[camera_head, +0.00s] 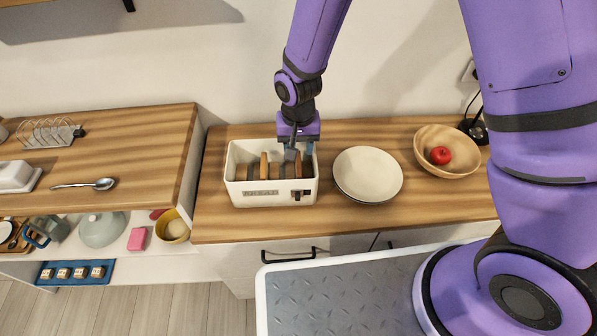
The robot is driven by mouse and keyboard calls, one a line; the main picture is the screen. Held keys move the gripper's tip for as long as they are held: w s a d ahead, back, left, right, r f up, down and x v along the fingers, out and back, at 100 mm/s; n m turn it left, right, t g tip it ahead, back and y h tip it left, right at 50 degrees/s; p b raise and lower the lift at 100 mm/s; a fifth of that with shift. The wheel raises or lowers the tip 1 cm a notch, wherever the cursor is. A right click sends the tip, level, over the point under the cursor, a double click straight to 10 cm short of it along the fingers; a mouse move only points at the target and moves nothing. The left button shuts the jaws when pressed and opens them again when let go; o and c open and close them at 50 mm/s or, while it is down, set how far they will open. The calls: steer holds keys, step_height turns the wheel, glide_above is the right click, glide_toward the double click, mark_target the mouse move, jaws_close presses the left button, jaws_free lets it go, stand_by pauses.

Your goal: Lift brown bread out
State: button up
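A white bread box (241,188) with lettering on its front stands on the wooden counter. Upright brown slices show inside it: one brown bread slice (264,164) left of the middle and another brown slice (298,163) towards the right. Dark slots or dividers lie between them. My gripper (293,153) points down over the right half of the box, its fingers at the right slice. I cannot tell whether the fingers touch or clasp that slice. The lower part of the slices is hidden by the box's front wall.
A cream plate (368,174) lies right of the box. Further right is a wooden bowl (432,163) holding a red apple (440,155). A toast rack (48,132) and a spoon (86,184) are on the left counter. The wall stands close behind the box.

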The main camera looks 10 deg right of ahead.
mark_target(298, 159)
steer(key=shift+s+f, duration=0.15)
steer(key=shift+f, duration=1.2)
steer(key=shift+s+f, duration=0.1)
steer(key=shift+f, duration=1.2)
steer(key=c, duration=0.8)
